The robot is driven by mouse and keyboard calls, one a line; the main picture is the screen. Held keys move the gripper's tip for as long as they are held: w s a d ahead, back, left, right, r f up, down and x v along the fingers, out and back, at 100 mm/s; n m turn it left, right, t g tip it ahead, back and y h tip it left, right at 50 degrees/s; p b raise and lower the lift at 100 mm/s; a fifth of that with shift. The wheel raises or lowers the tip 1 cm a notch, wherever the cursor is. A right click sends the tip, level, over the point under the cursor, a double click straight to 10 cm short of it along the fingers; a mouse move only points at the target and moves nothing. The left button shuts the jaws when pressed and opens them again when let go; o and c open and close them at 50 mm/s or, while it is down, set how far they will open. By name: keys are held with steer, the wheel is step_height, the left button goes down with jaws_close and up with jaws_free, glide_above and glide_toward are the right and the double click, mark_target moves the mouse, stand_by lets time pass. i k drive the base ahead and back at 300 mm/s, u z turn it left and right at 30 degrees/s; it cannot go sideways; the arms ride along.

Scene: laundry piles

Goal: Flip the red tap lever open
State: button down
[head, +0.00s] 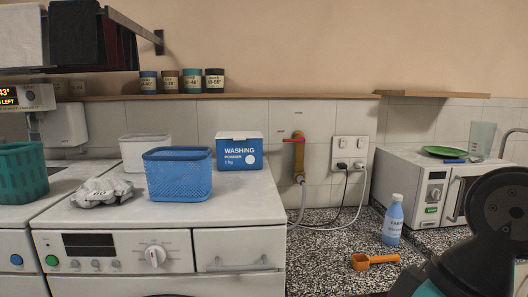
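The red tap lever (293,140) is on an orange-yellow tap (299,160) mounted on the white tiled wall, just right of the washing powder box. The lever looks roughly level, crossing the upper part of the tap and pointing left. A grey hose hangs from the tap's lower end. Part of my arm shows at the lower right, well apart from the tap. My gripper's fingers are not in view.
Left of the tap, the washing powder box (239,150) and a blue basket (177,174) stand on a white washing machine (219,212). A sockets panel (350,152) with cables is right of it.

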mark_target(301, 140)
steer(key=u, duration=0.1)
steer(key=i, duration=1)
steer(key=u, duration=0.05)
